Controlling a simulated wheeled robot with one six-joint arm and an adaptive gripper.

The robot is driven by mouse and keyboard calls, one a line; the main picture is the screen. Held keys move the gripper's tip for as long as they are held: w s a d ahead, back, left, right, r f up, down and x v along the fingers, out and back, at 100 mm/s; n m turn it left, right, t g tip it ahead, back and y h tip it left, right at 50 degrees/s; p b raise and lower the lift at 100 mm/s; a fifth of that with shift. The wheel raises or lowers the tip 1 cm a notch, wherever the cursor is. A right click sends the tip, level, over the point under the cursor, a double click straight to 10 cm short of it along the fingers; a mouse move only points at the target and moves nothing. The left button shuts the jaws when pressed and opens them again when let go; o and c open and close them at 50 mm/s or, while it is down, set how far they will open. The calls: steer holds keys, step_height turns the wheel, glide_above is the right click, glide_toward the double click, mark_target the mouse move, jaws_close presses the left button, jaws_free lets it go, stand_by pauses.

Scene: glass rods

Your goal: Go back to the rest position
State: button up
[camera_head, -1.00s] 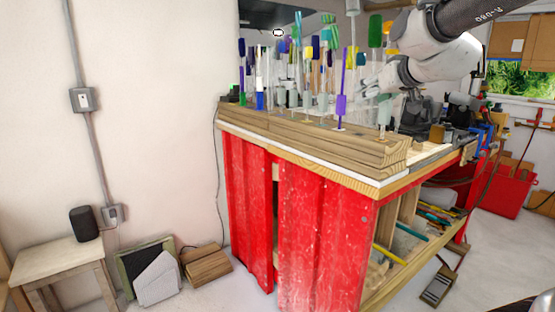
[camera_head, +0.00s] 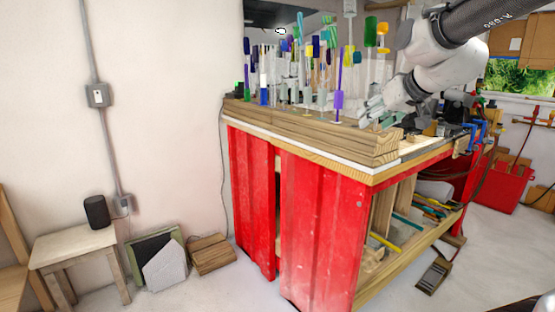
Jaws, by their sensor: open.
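My gripper (camera_head: 372,110) is at the end of my white arm, which comes in from the upper right. It is low over the right end of the wooden block (camera_head: 300,119) on the workbench. It is open, and I see nothing between its fingers. Several glass rods with coloured ends stand upright in the block, to the left of and behind my gripper. A purple-ended rod (camera_head: 339,99) stands just left of it. A green-topped rod (camera_head: 370,32) and a yellow-topped rod (camera_head: 382,28) rise behind it.
The red-sided workbench (camera_head: 320,215) fills the middle. Dark tools and clutter (camera_head: 440,112) lie on its right part. A small wooden stool (camera_head: 75,243) with a black speaker (camera_head: 96,212) stands at the left. Panels lean on the wall. The floor in front is clear.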

steer(key=s+d+f+g+h, duration=0.1)
steer(key=s+d+f+g, duration=0.1)
steer(key=s, duration=0.7)
steer(key=s+d+f+m+g+h, duration=0.1)
steer(key=s+d+f+g, duration=0.1)
steer(key=s+d+f, duration=0.3)
steer(key=s+d+f+m+g+h, duration=0.1)
steer(key=s+d+f, duration=0.3)
steer(key=s, duration=1)
steer(key=shift+g, duration=0.4)
steer(key=shift+d, duration=0.1)
